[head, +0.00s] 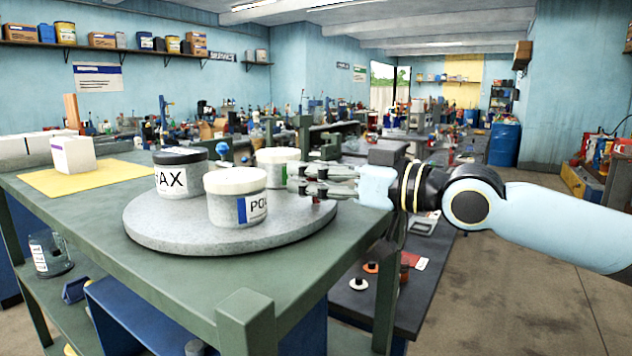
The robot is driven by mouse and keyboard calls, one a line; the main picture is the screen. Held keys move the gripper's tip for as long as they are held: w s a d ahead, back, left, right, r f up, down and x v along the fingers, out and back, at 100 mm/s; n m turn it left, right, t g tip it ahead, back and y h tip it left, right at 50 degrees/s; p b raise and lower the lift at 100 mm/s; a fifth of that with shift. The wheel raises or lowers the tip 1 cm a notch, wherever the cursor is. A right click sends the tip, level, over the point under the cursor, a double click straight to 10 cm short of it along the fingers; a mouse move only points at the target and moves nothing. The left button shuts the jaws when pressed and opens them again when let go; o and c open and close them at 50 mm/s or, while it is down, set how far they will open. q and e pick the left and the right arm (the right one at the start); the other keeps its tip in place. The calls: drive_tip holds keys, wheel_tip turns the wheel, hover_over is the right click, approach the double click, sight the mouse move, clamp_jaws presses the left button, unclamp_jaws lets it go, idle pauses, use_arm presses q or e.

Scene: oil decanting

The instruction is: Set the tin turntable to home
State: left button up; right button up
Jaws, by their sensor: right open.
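The tin turntable (170,232) is a round grey disc on the green workbench, close to its front right corner. Three tins stand upright on it: a black-lidded tin (180,173) with letters ending in "AX" at the left, a white-lidded tin (237,197) with a blue-striped label starting "PO" at the front, and a tin with a green label (277,168) at the back. My right gripper (297,180) reaches in from the right, open, over the turntable's right side, near the green-labelled tin and partly in front of it. I cannot tell whether it touches anything. My left gripper is not in view.
A blue ball-topped knob (223,149) shows behind the tins. A white box (73,155) stands on a yellow mat (105,180) at the left. A glass jug (50,254) sits on the lower shelf. The bench top (75,222) left of the turntable is clear.

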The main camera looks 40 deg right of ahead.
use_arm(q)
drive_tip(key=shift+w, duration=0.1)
use_arm(e)
clamp_jaws()
drive_tip(key=shift+a, duration=0.1)
idle(0.3)
